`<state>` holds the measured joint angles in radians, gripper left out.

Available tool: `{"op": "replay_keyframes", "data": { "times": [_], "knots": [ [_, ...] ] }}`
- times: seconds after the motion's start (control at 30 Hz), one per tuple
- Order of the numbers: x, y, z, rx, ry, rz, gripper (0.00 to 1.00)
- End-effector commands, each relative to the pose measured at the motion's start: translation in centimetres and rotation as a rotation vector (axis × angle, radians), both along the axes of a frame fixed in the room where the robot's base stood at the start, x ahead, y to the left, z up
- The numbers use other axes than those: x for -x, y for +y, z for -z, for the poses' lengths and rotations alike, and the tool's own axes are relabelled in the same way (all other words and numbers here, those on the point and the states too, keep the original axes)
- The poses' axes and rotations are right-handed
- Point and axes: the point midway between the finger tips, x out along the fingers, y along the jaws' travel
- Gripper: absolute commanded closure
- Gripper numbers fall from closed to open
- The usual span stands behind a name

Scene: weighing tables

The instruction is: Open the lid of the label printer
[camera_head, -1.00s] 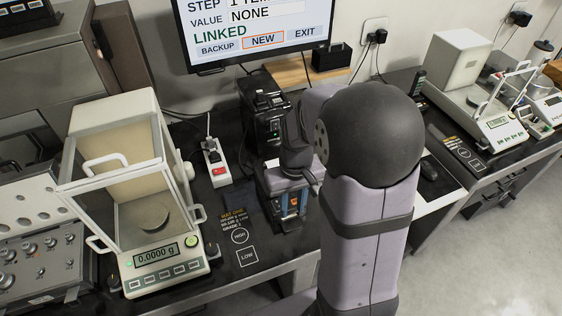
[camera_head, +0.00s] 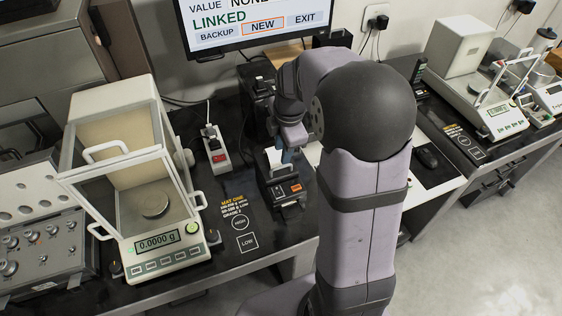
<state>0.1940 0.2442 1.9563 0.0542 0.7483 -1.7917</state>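The label printer (camera_head: 283,192) is a small dark box on the black bench, with an orange patch on its front right. A white piece (camera_head: 273,157) shows at its back; I cannot tell whether this is paper or an inner part. My gripper (camera_head: 290,154) is over the back right of the printer, close to the white piece. The fingers are small and partly hidden by my wrist, so I cannot tell whether they are apart or touching the printer. The lid's position is not clear.
A glass-sided balance (camera_head: 157,248) stands left of the printer. A power strip (camera_head: 217,150) with a red switch lies between them. A monitor (camera_head: 255,28) is behind. Mat markings (camera_head: 240,222) lie at the front left.

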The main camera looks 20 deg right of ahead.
Motion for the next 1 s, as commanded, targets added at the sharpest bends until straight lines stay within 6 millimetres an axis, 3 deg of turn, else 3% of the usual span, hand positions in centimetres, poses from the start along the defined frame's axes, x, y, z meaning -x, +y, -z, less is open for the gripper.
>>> {"op": "replay_keyframes", "data": {
  "times": [0.27,0.7,1.0],
  "knots": [
    [-0.1,0.0,0.7,0.000,0.004,-0.007,0.74],
    [-1.1,0.0,5.7,0.000,0.004,-0.005,0.74],
    [-1.4,0.0,7.2,0.001,0.000,-0.004,0.74]
  ]
}}
